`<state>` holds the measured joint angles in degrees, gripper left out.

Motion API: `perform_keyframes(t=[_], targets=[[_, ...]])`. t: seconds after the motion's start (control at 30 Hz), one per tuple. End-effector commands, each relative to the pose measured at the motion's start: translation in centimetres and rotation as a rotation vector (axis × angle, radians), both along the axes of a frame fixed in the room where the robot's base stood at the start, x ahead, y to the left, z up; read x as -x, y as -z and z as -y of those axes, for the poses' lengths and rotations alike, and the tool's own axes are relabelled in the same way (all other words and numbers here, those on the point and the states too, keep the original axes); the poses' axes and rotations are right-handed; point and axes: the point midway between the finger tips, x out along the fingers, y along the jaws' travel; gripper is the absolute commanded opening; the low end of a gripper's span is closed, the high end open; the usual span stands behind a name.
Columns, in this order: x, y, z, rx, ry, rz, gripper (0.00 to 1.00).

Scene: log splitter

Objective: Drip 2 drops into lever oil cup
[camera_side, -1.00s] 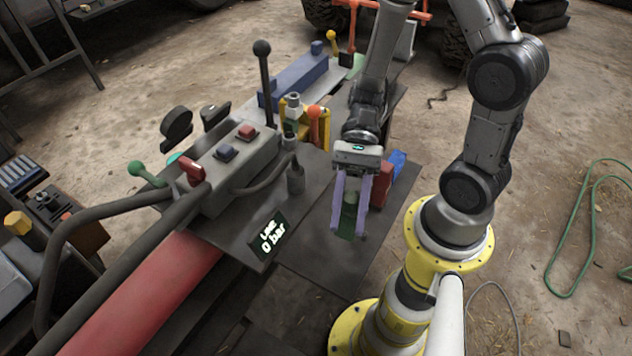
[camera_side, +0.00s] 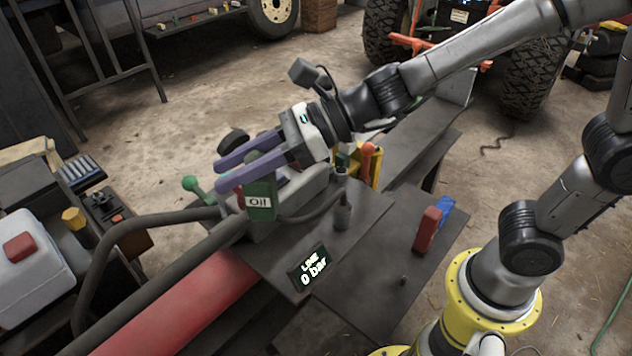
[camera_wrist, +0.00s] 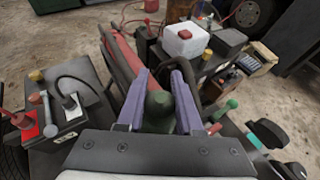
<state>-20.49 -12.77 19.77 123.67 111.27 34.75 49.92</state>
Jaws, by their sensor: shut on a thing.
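My gripper (camera_side: 236,172) has two purple fingers shut on a dark green oil bottle (camera_side: 261,195) with a white "Oil" label. The bottle is held in the air over the valve block (camera_side: 305,190) and hides part of it. In the side view the label reads nearly level. In the wrist view the bottle (camera_wrist: 158,112) sits between the fingers, with its rounded green top showing. A green-knobbed lever (camera_side: 191,184) shows left of the fingers. I cannot pick out the lever oil cup for certain; my gripper and the bottle cover much of the lever area.
An orange-knobbed lever (camera_side: 367,150) stands close behind my gripper. Black hoses (camera_side: 150,208) curve at the left.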

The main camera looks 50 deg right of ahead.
Motion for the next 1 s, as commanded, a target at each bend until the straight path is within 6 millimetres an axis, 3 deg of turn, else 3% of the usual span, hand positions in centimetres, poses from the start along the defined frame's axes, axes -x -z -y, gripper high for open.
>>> perform_keyframes(t=[0.2, 0.57, 0.83, 1.0], targets=[[-2.3, -0.1, 2.2, 0.003, 0.208, -0.002, 0.0], [-2.8, 0.5, 3.0, 0.004, 0.266, 0.0, 0.0], [-1.9, -0.3, 1.6, 0.006, 0.15, 0.001, 0.0], [1.0, 1.3, -0.4, 0.006, -0.099, -0.009, 0.0]])
